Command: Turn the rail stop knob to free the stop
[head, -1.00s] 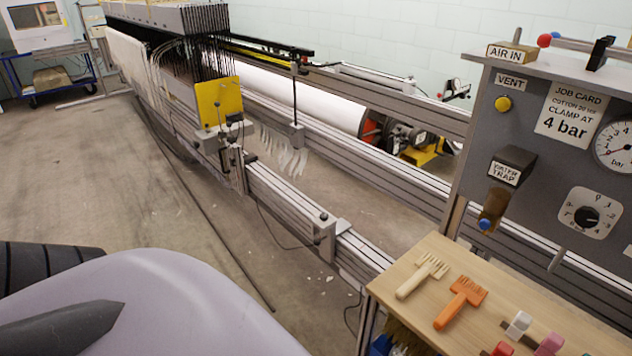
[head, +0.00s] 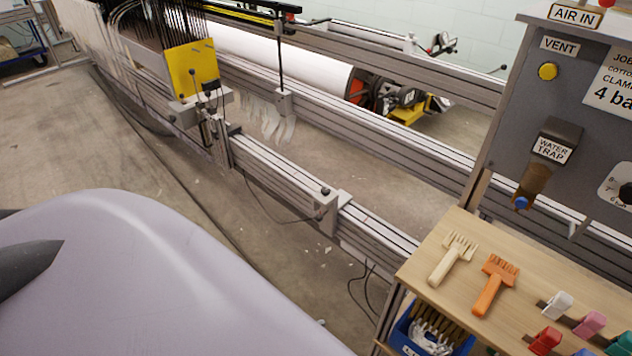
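The rail stop (head: 328,212) is a grey metal block clamped on the near aluminium rail, right of the picture's middle. A small dark knob (head: 325,190) sits on its top. Whether the knob is tight or loose cannot be told. No gripper fingers show clearly, and nothing touches the stop or knob. Dark parts of my own body and my pale lilac shell fill the lower left.
The near rail (head: 285,185) runs from a carriage with a yellow plate (head: 192,69) to a wooden shelf (head: 420,262) with combs and clips. A grey panel (head: 520,115) stands right. A blue bin (head: 402,335) sits below the shelf. Floor is open at left.

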